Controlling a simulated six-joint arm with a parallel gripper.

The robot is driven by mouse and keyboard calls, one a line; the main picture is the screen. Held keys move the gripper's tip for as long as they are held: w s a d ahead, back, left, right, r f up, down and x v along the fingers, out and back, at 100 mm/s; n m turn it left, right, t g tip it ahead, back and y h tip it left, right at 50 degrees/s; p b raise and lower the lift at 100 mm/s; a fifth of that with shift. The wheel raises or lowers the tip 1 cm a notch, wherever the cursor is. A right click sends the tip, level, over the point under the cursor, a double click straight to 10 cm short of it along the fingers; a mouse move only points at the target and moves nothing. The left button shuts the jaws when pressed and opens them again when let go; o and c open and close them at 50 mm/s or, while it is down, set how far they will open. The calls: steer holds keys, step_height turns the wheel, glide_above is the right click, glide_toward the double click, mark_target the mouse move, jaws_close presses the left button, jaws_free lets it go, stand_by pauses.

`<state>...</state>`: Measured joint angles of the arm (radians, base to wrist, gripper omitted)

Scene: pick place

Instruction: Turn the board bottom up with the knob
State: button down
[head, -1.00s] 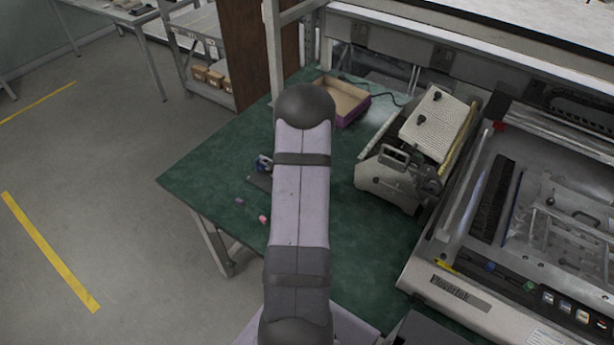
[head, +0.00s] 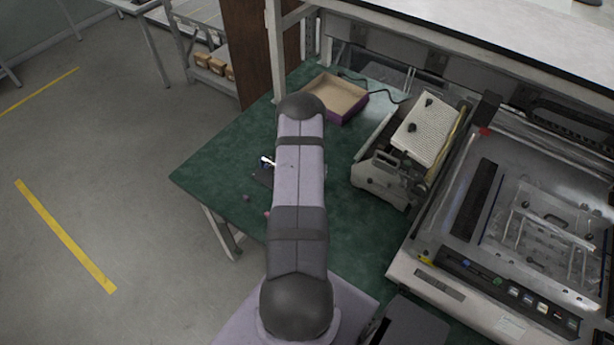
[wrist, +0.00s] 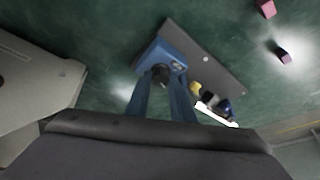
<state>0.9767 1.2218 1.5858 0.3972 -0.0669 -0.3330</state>
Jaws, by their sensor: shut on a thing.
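A small fixture with a dark grey base plate (wrist: 205,55) and a blue block (wrist: 165,52) lies on the green bench. A dark knob (wrist: 160,74) sticks out of the block toward me. My gripper (wrist: 162,84) is shut on the knob with its two blue fingers. The board (wrist: 215,116) shows as a thin, bright white strip beside the base plate, with yellow, black and blue parts along it. It looks tilted, nearly edge-on. In the head view the board (head: 268,161) is a small white sliver left of my arm, which hides my gripper and much of the fixture.
A purple cube (wrist: 285,56) and a pink cube (wrist: 267,8) lie on the bench beside the fixture. An open cardboard box (head: 336,98) stands behind. A grey machine with a perforated white top (head: 428,130) and a larger machine (head: 490,270) stand to the right.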

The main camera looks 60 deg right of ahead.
stand_by(0.4)
steer(key=c, duration=1.5)
jaws_free()
steer(key=shift+s+a, duration=0.1)
steer(key=shift+s, duration=0.1)
steer(key=shift+c, duration=0.2)
steer(key=shift+w, duration=0.1)
steer(key=shift+a+r, duration=0.1)
steer(key=shift+a+r, duration=0.1)
steer(key=shift+r, duration=0.45)
steer(key=p+v, duration=0.1)
steer(key=v, duration=0.5)
steer(key=shift+s+r+p, duration=0.3)
steer(key=shift+r+p, duration=0.05)
steer(key=shift+a, duration=0.1)
